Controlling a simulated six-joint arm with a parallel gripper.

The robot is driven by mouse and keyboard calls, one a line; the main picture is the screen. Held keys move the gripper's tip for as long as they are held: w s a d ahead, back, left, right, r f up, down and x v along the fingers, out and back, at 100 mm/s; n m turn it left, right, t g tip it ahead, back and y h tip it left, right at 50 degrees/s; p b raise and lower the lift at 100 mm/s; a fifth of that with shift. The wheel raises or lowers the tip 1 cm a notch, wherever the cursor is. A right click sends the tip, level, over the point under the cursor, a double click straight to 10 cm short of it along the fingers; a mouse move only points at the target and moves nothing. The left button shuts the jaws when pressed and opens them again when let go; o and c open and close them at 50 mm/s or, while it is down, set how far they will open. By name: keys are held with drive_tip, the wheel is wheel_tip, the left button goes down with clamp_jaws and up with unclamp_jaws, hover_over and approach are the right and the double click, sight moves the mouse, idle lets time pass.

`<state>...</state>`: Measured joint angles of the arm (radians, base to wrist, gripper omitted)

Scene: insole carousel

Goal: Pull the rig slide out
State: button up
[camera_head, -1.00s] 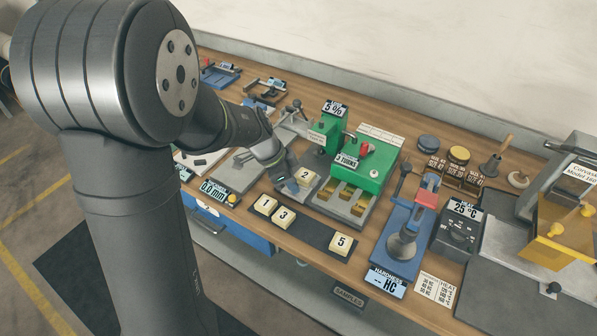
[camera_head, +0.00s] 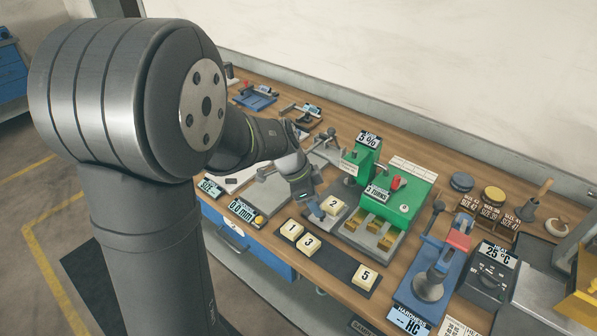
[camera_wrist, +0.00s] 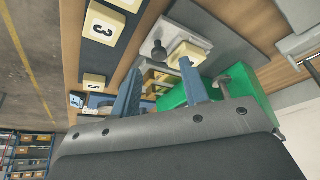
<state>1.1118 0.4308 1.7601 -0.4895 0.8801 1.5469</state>
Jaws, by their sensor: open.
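The green rig (camera_head: 398,200) stands on the bench right of my gripper and also shows in the wrist view (camera_wrist: 240,88). Beside it a grey slide plate (camera_wrist: 195,22) carries a cream block marked 2 (camera_head: 331,205), seen also in the wrist view (camera_wrist: 187,53). A dark round knob (camera_wrist: 158,51) sits on the plate's near end. My gripper (camera_head: 317,209) is open and low at this near end. In the wrist view its blue fingers (camera_wrist: 158,68) are spread, with the knob showing between and just beyond their tips. I cannot tell whether they touch it.
A dark tray (camera_head: 325,253) with cream blocks 1, 3 and 5 lies in front. A blue hardness tester (camera_head: 423,285) stands to the right. A thickness gauge (camera_head: 245,212) with a display is left of my gripper.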

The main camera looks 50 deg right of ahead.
drive_tip(key=v, duration=1.3)
drive_tip(key=shift+r, duration=0.3)
drive_tip(key=shift+a+f, duration=0.1)
drive_tip(key=x, duration=1.7)
drive_tip(key=shift+f, duration=0.15)
drive_tip(key=v, duration=1.6)
drive_tip(key=shift+r, duration=0.2)
